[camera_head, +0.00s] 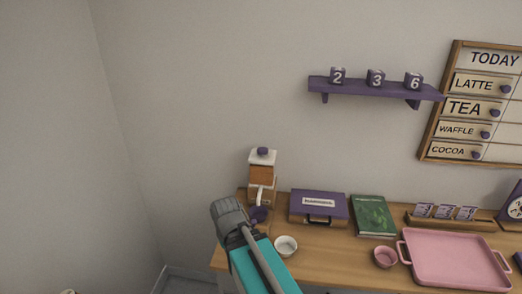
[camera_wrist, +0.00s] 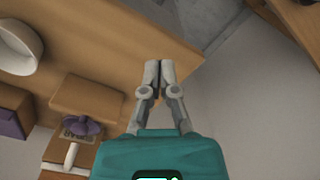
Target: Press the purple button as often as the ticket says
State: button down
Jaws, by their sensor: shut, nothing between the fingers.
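My gripper (camera_wrist: 160,68) is shut and empty in the wrist view, its fingertips over or near the counter's edge. In the head view I cannot make out its fingers. A dispenser (camera_head: 263,172) with a purple knob on top (camera_head: 262,151) stands at the counter's left end. A purple part (camera_head: 259,214) sits low on its front, partly beside my arm. In the wrist view a purple part (camera_wrist: 82,126) shows left of my fingers. I cannot tell which purple part is the button. Small purple-and-white cards (camera_head: 445,211) stand in a wooden holder; their writing is unreadable.
A white bowl (camera_head: 286,246), purple case (camera_head: 318,206), green book (camera_head: 373,215), pink bowl (camera_head: 385,257) and pink tray (camera_head: 455,258) occupy the counter. A purple shelf (camera_head: 350,88) holds number blocks 2, 3, 6. A menu board (camera_head: 470,105) hangs right.

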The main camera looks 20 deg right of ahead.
jog(key=w+d+r+m+t+h+p, duration=0.1)
jog(key=w+d+r+t+h+p, duration=0.25)
jog(key=w+d+r+p, duration=0.9)
notch_tip(320, 180, up, 18)
jog(key=t+h+p, duration=0.2)
jog(key=h+p, duration=0.2)
jog(key=p, duration=0.8)
send_over(263, 150)
jog(key=shift+w+f+m, duration=0.1)
jog(key=shift+f+m, duration=0.1)
jog(key=shift+m, duration=0.1)
jog(key=shift+f, duration=0.2)
notch_tip(263, 150, down, 8)
jog(key=b, duration=0.9)
jog(key=shift+f, duration=0.2)
jog(key=shift+f, duration=0.1)
jog(key=shift+f+b, duration=0.3)
jog(key=shift+b, duration=0.05)
